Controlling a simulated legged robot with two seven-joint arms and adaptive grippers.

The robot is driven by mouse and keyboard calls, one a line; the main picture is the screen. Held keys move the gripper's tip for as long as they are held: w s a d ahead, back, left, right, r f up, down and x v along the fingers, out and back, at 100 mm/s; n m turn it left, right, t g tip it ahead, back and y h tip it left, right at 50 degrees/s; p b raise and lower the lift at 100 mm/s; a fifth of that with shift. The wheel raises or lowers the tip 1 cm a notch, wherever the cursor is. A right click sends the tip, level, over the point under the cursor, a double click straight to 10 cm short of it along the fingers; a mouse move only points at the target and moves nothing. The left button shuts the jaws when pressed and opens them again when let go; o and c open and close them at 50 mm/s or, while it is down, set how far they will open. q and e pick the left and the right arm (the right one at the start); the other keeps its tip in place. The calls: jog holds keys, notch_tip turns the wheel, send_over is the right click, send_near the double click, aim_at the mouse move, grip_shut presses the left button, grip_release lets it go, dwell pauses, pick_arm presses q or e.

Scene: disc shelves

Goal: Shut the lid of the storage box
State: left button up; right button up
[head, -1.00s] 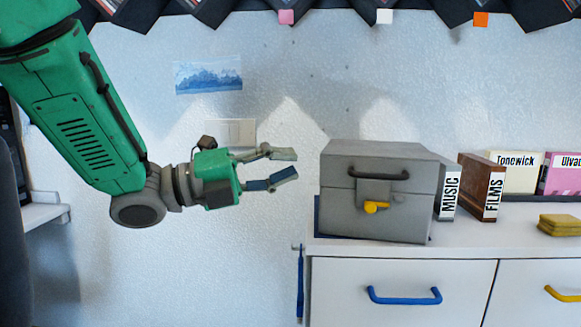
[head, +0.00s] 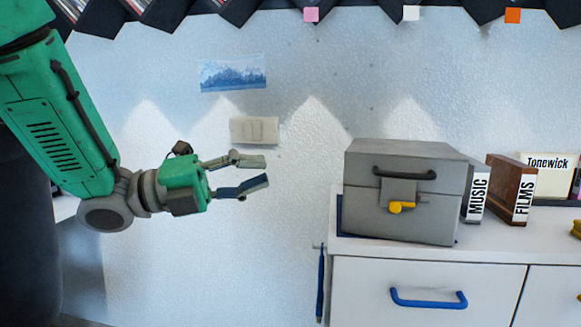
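The grey storage box (head: 398,222) stands on the left end of the white cabinet. Its lid (head: 415,160) rests down on the body, with a dark handle (head: 404,174) and a grey latch plate with a yellow catch (head: 401,207) on the front. My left gripper (head: 266,170) is in the air to the left of the box, clear of it, with its two fingers apart and nothing between them. My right gripper is not in view.
The white cabinet (head: 360,274) has a blue drawer handle (head: 428,300), and a blue item (head: 320,285) hangs at its left side. Music (head: 478,195) and films (head: 512,190) holders stand right of the box. Dark disc shelves (head: 360,10) hang above.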

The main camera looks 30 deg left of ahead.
pick_arm(q)
jog(key=v, duration=0.3)
jog(key=shift+s+a+f, duration=0.1)
jog(key=shift+s+a, duration=0.1)
jog(key=shift+a, duration=0.1)
dwell(1.1)
